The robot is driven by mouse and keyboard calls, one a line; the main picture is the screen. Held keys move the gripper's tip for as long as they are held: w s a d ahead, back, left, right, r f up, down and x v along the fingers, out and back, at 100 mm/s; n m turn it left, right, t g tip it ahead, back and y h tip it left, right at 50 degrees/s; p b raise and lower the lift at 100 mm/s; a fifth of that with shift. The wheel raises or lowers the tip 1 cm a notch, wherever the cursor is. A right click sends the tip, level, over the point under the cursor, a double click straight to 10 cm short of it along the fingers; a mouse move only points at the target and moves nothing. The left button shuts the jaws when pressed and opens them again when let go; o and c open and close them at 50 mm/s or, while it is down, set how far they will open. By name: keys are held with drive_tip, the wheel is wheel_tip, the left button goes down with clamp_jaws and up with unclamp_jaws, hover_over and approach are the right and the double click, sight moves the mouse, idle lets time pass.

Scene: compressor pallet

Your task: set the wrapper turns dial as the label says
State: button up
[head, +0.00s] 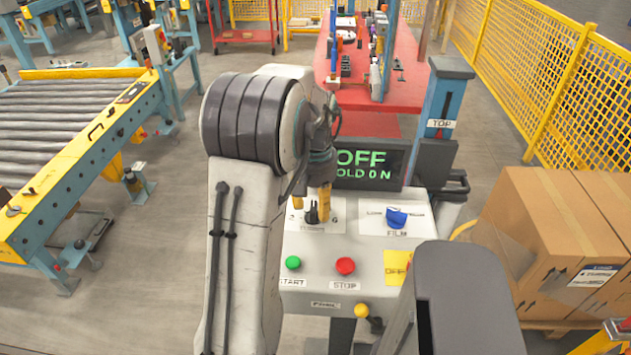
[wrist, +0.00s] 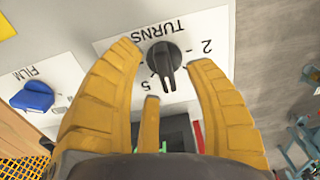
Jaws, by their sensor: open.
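The black turns dial (wrist: 163,58) sits on a white plate marked TURNS, upside down in the wrist view. Its ridge runs roughly up-down there, its lower end just right of the 5. A 2 shows to the right; marks between are hidden by a finger. My gripper (wrist: 165,57) is open, its yellow fingers on either side of the dial with gaps visible. In the head view the dial (head: 311,214) is partly hidden by my gripper (head: 322,198). A white label (head: 594,275) is on the carton at right; its writing is too small to read surely.
The blue FILM knob (head: 397,218) is right of the dial. The green START button (head: 293,262), red STOP button (head: 345,266) and a yellow-knobbed lever (head: 362,311) are nearer. A display (head: 365,163) reading OFF stands behind. Cartons (head: 550,230) stand right, a roller conveyor (head: 70,130) left.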

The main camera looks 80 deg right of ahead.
sight(315, 208)
wheel_tip(315, 208, up, 11)
drive_tip(key=shift+f, duration=0.2)
idle(1.0)
